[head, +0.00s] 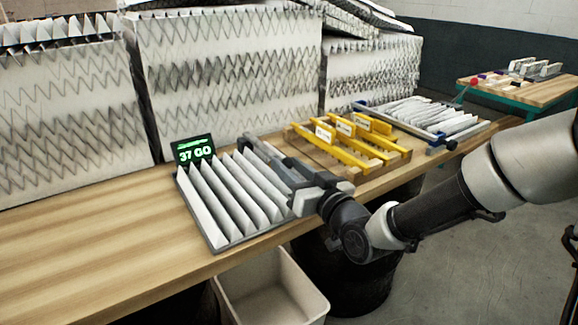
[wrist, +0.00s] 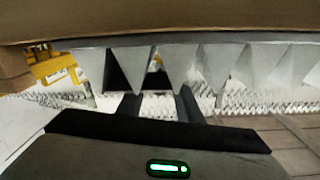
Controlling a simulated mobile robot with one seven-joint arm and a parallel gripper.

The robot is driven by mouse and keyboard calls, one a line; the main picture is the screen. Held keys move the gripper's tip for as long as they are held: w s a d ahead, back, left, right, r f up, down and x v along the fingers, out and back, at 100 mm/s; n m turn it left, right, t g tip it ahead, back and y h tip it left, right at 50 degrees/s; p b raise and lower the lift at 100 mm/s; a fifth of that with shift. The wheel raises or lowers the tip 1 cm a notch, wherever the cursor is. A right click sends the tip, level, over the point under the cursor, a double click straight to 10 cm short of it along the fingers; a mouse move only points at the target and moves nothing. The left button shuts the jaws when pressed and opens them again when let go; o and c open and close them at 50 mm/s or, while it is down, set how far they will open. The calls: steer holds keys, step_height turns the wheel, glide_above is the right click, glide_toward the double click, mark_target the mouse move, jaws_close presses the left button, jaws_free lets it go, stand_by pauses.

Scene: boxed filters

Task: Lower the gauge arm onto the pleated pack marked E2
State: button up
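A white pleated pack (head: 228,200) lies in a shallow dark tray at the table's front edge, with a display (head: 194,150) reading about 37 00 at its back left corner. A long grey bar (head: 268,160) runs along the pack's right side; I cannot tell whether it is the gauge arm. My gripper (head: 300,186) is low at the bar's near end, beside the pack's right edge. In the wrist view its two dark fingers (wrist: 160,106) stand apart with nothing visible between them, close to pleats (wrist: 210,68). No E2 mark is readable.
Yellow slotted frames (head: 345,142) with small unreadable labels stand right of the bar. A pleated tray with blue ends (head: 425,114) lies farther right. Large pleated filters (head: 230,75) line the back. A pale bin (head: 270,290) stands below the edge. The table's left front (head: 90,245) is clear.

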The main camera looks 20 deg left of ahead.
jaws_close()
steer(key=r+p, duration=0.2)
steer(key=p, duration=0.1)
steer(key=r+g+h+p, duration=0.1)
steer(key=r+p, duration=0.2)
steer(key=p, duration=0.1)
steer(key=a+r+h+p, duration=0.1)
steer(key=r+p, duration=0.1)
steer(key=p, duration=0.1)
steer(key=shift+w+r+g+p, duration=0.15)
steer(key=shift+w+g+p, duration=0.15)
steer(key=shift+w, duration=0.1)
steer(key=shift+w+a+r, duration=0.15)
steer(key=shift+a+r, duration=0.1)
steer(key=shift+r, duration=0.1)
jaws_free()
steer(key=shift+f, duration=0.1)
